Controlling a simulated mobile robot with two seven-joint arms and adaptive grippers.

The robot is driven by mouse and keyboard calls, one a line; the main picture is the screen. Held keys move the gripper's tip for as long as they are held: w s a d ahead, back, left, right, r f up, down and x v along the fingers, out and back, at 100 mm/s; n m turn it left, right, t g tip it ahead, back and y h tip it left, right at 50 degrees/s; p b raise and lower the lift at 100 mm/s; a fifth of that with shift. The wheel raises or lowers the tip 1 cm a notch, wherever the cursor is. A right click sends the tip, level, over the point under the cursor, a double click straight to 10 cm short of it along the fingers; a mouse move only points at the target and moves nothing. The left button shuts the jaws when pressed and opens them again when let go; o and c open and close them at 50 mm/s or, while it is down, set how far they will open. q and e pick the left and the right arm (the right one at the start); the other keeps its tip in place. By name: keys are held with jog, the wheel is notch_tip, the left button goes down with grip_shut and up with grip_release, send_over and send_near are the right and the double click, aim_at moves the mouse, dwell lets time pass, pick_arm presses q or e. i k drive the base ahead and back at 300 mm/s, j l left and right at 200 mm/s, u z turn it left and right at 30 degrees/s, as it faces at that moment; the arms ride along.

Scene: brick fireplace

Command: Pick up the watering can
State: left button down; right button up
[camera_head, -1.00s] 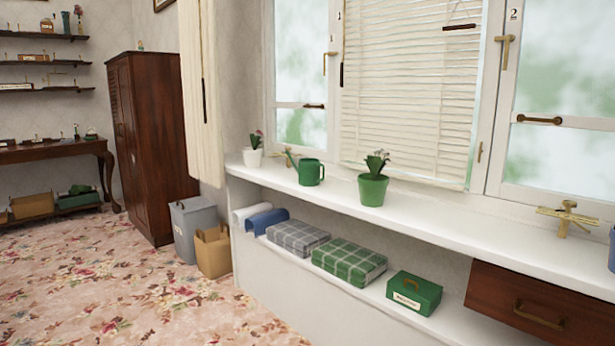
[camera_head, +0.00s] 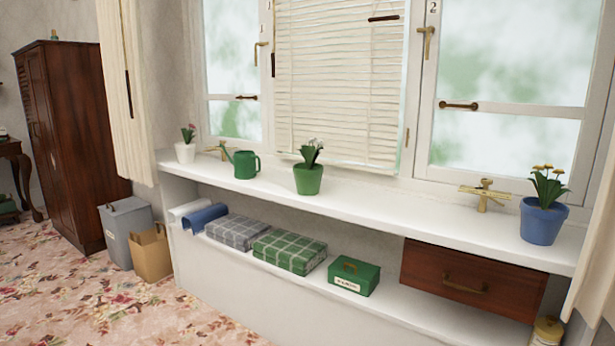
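A green watering can (camera_head: 245,165) stands upright on the white window sill (camera_head: 390,205), left of the middle of the view. Its spout points left and its handle is on the right side. It sits between a white pot with a small plant (camera_head: 185,151) on its left and a green pot with a plant (camera_head: 308,179) on its right. Neither of my grippers shows in the head view.
A blue pot with yellow flowers (camera_head: 542,222) and a brass fitting (camera_head: 485,195) stand on the sill's right. Folded blankets (camera_head: 289,251) and a green box (camera_head: 354,277) lie on the shelf below. A grey bin (camera_head: 125,230) and a paper bag (camera_head: 152,254) stand left. Carpet at lower left is clear.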

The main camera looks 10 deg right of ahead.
aim_at(244, 163)
jog(key=i+j+z, duration=0.2)
jog(key=i, duration=0.25)
jog(key=i+j+z, duration=0.2)
jog(key=i, duration=0.3)
jog(key=i+j+z, duration=0.15)
jog(key=i+j, duration=0.15)
jog(key=i, duration=0.15)
